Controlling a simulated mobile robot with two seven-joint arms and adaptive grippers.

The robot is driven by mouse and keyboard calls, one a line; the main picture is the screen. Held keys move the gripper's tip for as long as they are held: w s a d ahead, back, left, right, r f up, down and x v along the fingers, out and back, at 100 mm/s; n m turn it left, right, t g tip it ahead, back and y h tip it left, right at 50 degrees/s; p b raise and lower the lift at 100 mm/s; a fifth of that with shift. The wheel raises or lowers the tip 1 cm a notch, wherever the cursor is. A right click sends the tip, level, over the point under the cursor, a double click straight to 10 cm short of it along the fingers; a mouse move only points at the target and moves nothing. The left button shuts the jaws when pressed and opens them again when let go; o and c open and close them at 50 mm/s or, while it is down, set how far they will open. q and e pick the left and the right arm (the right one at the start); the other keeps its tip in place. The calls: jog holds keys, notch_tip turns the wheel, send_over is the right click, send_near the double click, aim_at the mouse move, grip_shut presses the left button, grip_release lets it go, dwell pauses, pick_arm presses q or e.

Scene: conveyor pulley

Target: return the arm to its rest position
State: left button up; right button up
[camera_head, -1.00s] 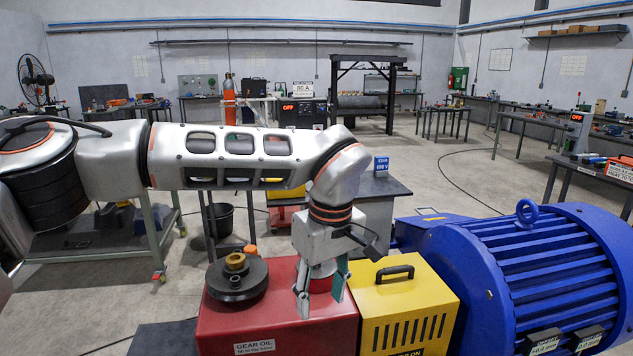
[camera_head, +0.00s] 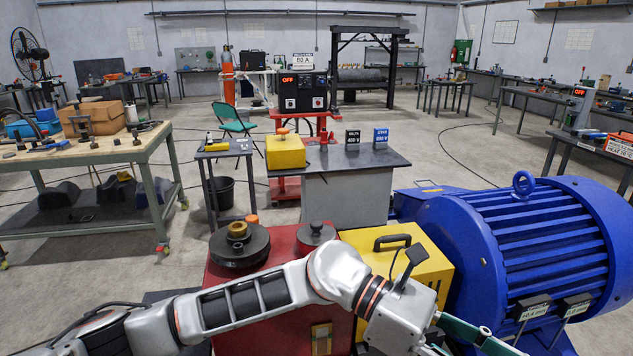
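My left arm (camera_head: 250,298) enters from the bottom left and lies low across the front of the red gear oil box (camera_head: 285,245). My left gripper (camera_head: 485,342) points right at the bottom edge, in front of the yellow box with a black handle (camera_head: 425,262) and the blue motor (camera_head: 545,250). One green finger shows clearly; the rest is partly cut off by the frame, so its opening cannot be told. My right gripper is not in view.
A workbench (camera_head: 110,152) with a cardboard box and tools stands at the left. A grey table (camera_head: 345,160) holds a yellow block (camera_head: 285,150) and two small voltage signs.

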pick_arm(q)
jog(key=w+a+r+n+t+h, duration=0.2)
jog(key=w+n+t+h, duration=0.3)
jog(key=n, duration=0.4)
jog(key=w+a+r+n+t+h, duration=0.2)
jog(key=w+n+t+h, duration=0.25)
jog(key=n, duration=0.45)
jog(key=w+a+f+n+t+y, duration=0.4)
jog(key=w+a+f+n+t, duration=0.15)
jog(key=n+t, duration=0.35)
jog(key=w+a+f+n+t+y, duration=0.35)
jog(key=a+f+n+t, duration=0.3)
jog(key=n, duration=0.35)
jog(key=s+a+f+n+g+y, duration=0.1)
jog(key=s+a+f+n+y, duration=0.1)
jog(key=a+f+n+y, duration=0.45)
jog(key=s+a+f+n+g+y, duration=0.1)
jog(key=s+a+f+n, duration=0.2)
jog(key=a+f, duration=0.6)
jog(key=s+a+f+n+y, duration=0.25)
jog(key=a+f+n, duration=0.25)
jog(key=f, duration=0.6)
jog(key=s+a+f+n+g+y, duration=0.2)
jog(key=s+a+f+g, duration=0.1)
jog(key=s+a+f, duration=0.3)
jog(key=shift+s+a+f+n+y, duration=0.15)
jog(key=shift+s+f+n+y, duration=0.2)
jog(key=shift+s+f, duration=0.45)
jog(key=shift+r, duration=0.15)
